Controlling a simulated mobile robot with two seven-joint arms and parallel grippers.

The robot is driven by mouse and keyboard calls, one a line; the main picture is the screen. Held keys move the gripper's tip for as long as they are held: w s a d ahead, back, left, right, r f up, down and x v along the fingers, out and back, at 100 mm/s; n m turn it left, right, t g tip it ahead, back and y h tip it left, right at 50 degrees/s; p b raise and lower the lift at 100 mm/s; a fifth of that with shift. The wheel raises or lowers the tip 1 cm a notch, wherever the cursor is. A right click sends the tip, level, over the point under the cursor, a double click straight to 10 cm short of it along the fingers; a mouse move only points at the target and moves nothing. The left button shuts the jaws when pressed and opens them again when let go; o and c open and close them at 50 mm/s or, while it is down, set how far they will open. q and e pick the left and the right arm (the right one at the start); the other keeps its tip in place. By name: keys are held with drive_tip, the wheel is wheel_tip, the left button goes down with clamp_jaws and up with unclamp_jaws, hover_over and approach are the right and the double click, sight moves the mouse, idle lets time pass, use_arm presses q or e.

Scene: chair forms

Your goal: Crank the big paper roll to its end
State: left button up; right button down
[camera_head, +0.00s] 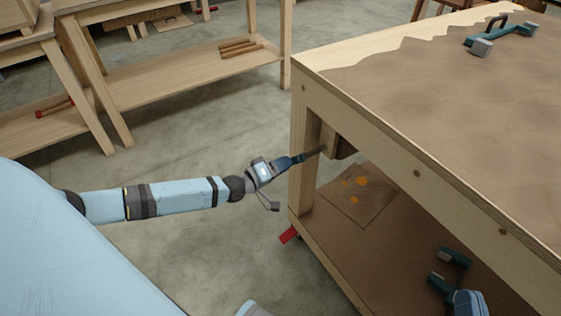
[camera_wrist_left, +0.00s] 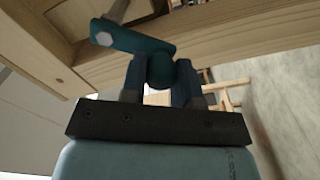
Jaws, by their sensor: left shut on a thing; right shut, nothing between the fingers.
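My left gripper (camera_head: 296,160) is at the near-left corner of the wooden workbench. It is shut on a teal crank handle, which shows between the blue fingers in the left wrist view (camera_wrist_left: 160,70). The crank's teal arm (camera_wrist_left: 128,38) runs up and left to a grey shaft (camera_wrist_left: 117,10). In the head view the grey shaft (camera_head: 314,152) points towards a brown block (camera_head: 340,146) under the bench top. I cannot make out the paper roll itself. Brown paper (camera_head: 430,90) covers the bench top, with a ragged far edge. My right gripper cannot be made out.
A bench leg (camera_head: 303,165) stands beside the left gripper. The lower shelf holds a stained sheet (camera_head: 357,192) and a blue tool (camera_head: 468,302). A teal clamp (camera_head: 500,35) lies on top. Another bench (camera_head: 180,75) stands behind, with open floor (camera_head: 215,135) between.

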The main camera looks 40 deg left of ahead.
use_arm(q)
drive_tip(key=shift+s+d+f+n, duration=0.15)
drive_tip(key=shift+d+f+n, duration=0.25)
drive_tip(key=shift+n, duration=0.5)
drive_tip(key=d+n, duration=0.1)
drive_tip(key=n, duration=0.1)
drive_tip(key=s+d+n+b, duration=0.1)
drive_tip(key=n, duration=0.2)
drive_tip(key=d+n, duration=0.1)
drive_tip(key=n, duration=0.2)
drive_tip(key=shift+s+d+f, duration=0.15)
drive_tip(key=shift+s+f, duration=0.05)
drive_tip(key=shift+f, duration=0.15)
use_arm(e)
drive_tip(key=shift+s+a+r+t+y, duration=0.15)
drive_tip(key=shift+a+r+t+y, duration=0.1)
drive_tip(key=shift+r, duration=0.3)
drive_tip(key=shift+s+a+r+t+y, duration=0.15)
drive_tip(key=shift+a+r+y, duration=0.1)
drive_tip(key=shift+r, duration=0.3)
drive_tip(key=shift+w+d+f, duration=0.1)
drive_tip(key=shift+d, duration=0.05)
use_arm(q)
drive_tip(key=o, duration=0.9)
